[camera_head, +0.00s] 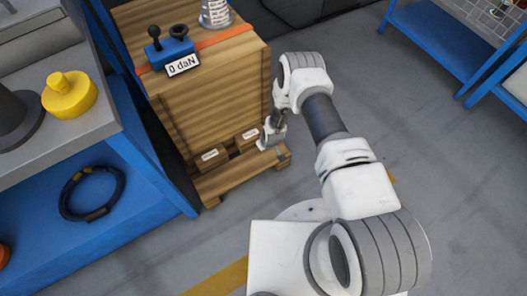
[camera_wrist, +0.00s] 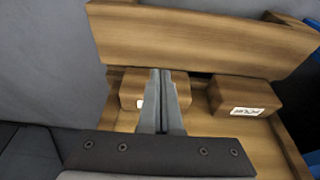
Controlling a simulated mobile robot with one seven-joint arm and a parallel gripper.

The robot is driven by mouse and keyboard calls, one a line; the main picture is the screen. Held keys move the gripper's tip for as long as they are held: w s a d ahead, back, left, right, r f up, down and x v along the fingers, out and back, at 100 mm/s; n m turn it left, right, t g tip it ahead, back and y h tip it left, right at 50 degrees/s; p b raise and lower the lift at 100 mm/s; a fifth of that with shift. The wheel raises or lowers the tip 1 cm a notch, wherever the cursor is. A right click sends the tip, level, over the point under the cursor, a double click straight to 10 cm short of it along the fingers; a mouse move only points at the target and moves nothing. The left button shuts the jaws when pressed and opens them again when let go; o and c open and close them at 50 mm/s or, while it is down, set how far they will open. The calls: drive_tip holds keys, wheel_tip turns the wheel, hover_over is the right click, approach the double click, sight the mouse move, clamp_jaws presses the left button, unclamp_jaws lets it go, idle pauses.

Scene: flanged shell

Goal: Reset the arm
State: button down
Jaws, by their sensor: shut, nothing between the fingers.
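My arm reaches forward from the lower right in the head view, and its wrist bends down beside the wooden crate (camera_head: 215,85). My gripper (camera_head: 262,147) is low at the crate's right front corner, near its base. In the wrist view my gripper (camera_wrist: 161,72) has its two grey fingers together with nothing between them. The fingers point over the crate's lower ledge (camera_wrist: 125,115) and partly cover a small labelled wooden block (camera_wrist: 130,88). Whether the fingertips touch the block cannot be told.
A second labelled block (camera_wrist: 240,98) sits to the right. On the crate are a blue box with a lever and knob (camera_head: 168,52) and a "0 daN" label. The grey floor (camera_head: 430,160) at right is open.

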drive_tip(key=shift+v, duration=0.85)
drive_tip(key=shift+w, duration=0.1)
